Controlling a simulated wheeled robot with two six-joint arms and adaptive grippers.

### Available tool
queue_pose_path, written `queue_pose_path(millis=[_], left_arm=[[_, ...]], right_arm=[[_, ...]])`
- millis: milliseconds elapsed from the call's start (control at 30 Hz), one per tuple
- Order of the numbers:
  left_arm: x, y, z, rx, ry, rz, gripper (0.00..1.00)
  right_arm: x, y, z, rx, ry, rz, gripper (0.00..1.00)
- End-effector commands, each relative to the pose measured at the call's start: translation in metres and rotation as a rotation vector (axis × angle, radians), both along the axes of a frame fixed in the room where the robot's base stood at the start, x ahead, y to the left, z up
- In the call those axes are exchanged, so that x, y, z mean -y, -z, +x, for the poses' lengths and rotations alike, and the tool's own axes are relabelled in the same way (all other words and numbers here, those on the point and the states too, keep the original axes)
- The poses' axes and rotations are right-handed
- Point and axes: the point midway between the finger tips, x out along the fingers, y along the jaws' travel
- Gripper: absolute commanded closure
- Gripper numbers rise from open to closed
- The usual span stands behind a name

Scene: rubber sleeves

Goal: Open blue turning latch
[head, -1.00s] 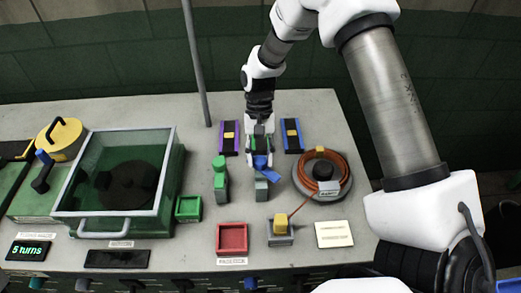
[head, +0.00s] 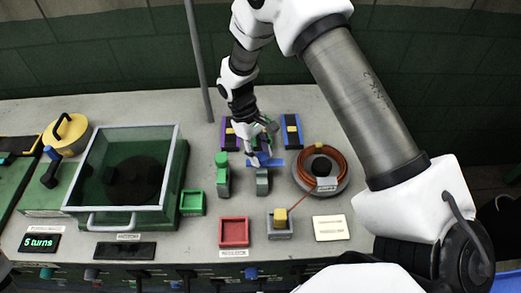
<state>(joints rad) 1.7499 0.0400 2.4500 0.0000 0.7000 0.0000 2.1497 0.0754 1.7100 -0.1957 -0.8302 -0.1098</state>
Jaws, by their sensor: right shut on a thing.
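The blue turning latch (head: 272,162) sits on top of a grey post (head: 262,182) near the middle of the table. Its blue bar lies roughly crosswise, left to right in the head view. My right gripper (head: 260,151) reaches down from above and is shut on the blue latch; the fingers hide part of it. My left gripper is not in view.
A green-topped post (head: 222,176) stands close on the left. A purple-edged block (head: 229,134) and a blue-edged block (head: 292,130) stand behind. An orange cable coil (head: 322,168) lies to the right.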

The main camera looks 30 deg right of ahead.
Motion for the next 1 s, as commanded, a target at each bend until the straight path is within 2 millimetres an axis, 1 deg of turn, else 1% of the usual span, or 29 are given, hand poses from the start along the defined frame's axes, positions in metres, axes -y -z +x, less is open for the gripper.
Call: queue_pose_path(millis=[200, 567, 600, 633, 667, 933, 1000], left_arm=[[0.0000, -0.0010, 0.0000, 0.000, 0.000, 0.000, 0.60], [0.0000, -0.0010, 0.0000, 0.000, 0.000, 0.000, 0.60], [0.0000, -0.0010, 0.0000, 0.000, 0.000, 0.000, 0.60], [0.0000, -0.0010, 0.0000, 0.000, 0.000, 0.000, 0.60], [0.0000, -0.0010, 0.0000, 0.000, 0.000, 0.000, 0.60], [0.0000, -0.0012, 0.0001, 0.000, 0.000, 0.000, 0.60], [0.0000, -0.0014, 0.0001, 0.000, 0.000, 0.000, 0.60]], right_arm=[[-0.0005, 0.0010, -0.0001, 0.001, -0.033, 0.001, 0.96], [-0.0005, 0.0009, 0.0003, 0.002, -0.036, 0.001, 0.96], [-0.0005, 0.0009, 0.0003, 0.002, -0.036, 0.001, 0.51], [-0.0005, 0.0008, 0.0003, 0.002, -0.035, 0.001, 0.40], [-0.0005, 0.0008, 0.0003, 0.002, -0.035, 0.001, 0.37], [-0.0003, -0.0002, 0.0006, 0.002, -0.035, 0.001, 0.37], [-0.0007, -0.0033, 0.0021, 0.003, -0.035, 0.000, 0.37]])
